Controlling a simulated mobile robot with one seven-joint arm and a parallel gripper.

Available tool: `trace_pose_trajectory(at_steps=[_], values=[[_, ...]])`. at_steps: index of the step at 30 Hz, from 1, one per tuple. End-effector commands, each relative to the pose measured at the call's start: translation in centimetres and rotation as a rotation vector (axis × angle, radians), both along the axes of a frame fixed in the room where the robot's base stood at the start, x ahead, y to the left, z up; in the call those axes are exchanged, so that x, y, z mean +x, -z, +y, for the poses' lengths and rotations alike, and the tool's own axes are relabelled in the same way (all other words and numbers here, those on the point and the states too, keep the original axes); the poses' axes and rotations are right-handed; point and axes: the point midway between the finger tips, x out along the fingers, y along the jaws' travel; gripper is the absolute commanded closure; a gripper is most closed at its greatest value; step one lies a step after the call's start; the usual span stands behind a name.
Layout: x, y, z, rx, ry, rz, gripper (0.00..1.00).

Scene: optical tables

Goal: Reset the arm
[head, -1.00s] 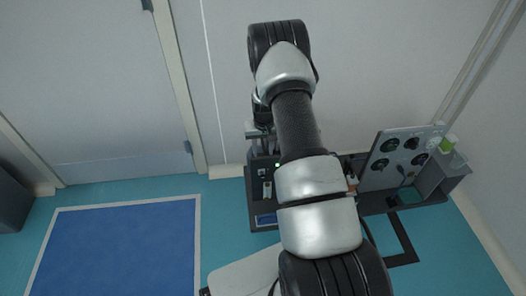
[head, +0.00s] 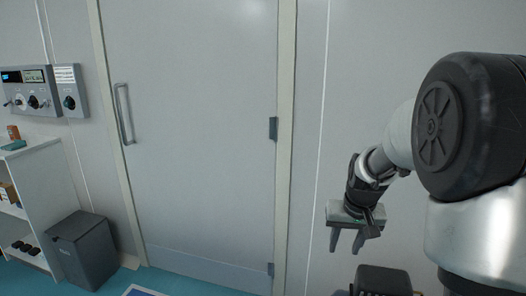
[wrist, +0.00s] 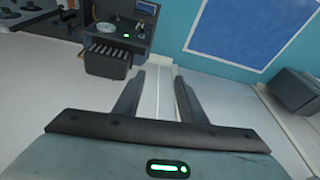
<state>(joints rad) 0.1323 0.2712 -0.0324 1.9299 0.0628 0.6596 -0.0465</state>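My gripper (head: 362,239) hangs at the end of my arm on the right side of the head view, in front of the pale wall. Its two fingers point down and stand apart with nothing between them. In the wrist view my gripper (wrist: 158,85) also shows its two dark fingers spread and empty. A green light glows on its body. My arm's upper links fill the right edge of the head view.
A closed door (head: 195,130) with a handle is in the middle. A control panel (head: 40,92) hangs on the left wall above a white shelf (head: 52,190). A grey bin (head: 82,248) stands beside it. In the wrist view a dark bench unit (wrist: 118,42) and a blue floor mat (wrist: 255,28) show.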

Motion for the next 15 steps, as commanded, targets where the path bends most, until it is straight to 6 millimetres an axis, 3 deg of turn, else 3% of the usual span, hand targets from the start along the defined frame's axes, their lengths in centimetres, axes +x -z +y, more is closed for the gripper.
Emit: trace_pose_trajectory(at_steps=[1,6,9,15], values=[[-1.9,-2.8,1.0,-0.003,-0.016,-0.026,0.62],[-8.9,-8.7,3.9,-0.012,-0.061,-0.086,0.62],[-13.0,-10.8,5.1,-0.019,-0.086,-0.117,0.62],[-19.0,-12.2,6.4,-0.030,-0.121,-0.161,0.62]])
